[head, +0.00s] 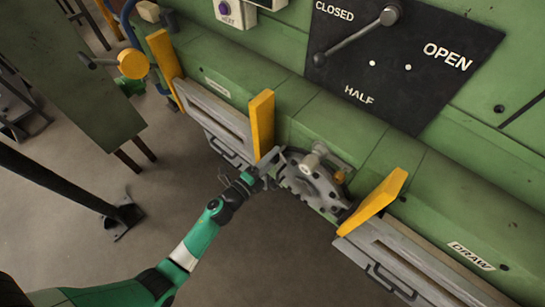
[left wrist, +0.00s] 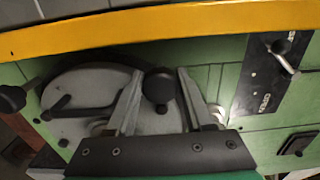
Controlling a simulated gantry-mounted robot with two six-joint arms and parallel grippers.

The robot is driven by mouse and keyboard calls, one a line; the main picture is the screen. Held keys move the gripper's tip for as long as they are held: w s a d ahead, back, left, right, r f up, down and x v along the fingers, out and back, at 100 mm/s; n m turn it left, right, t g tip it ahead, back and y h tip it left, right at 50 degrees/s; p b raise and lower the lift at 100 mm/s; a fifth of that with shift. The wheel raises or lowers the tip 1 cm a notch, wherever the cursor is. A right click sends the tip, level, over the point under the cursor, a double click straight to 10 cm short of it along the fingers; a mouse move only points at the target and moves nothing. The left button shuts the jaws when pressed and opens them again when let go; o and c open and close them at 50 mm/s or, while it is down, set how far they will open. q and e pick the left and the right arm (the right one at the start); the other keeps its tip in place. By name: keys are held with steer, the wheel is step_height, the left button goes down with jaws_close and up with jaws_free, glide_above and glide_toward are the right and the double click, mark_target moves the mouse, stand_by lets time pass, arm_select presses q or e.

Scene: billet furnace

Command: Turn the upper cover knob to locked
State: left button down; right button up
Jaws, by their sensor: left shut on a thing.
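The round grey cover (head: 318,185) sits low on the green furnace front in the head view, between two yellow guards. My left gripper (head: 271,168) is at its left edge, with the arm coming from the lower left. In the left wrist view, the fingers of my left gripper (left wrist: 158,98) stand either side of a black round knob (left wrist: 158,85) and are shut on it, in front of a grey disc (left wrist: 80,90). I cannot tell whether this is the upper knob. Another black knob (left wrist: 12,98) shows at the far left. My right gripper is not in view.
Yellow guards stand left (head: 261,122) and right (head: 376,202) of the cover. Above is a black plate (head: 437,75) marked CLOSED, HALF and OPEN, with a lever (head: 355,38). A yellow bar (left wrist: 150,27) crosses the left wrist view. Open floor lies below.

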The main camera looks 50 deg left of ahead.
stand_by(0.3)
arm_select(q)
steer(key=shift+c, duration=1.7)
jaws_free()
steer(key=s+d+p, duration=0.1)
steer(key=s, duration=1)
steer(key=shift+s, duration=0.3)
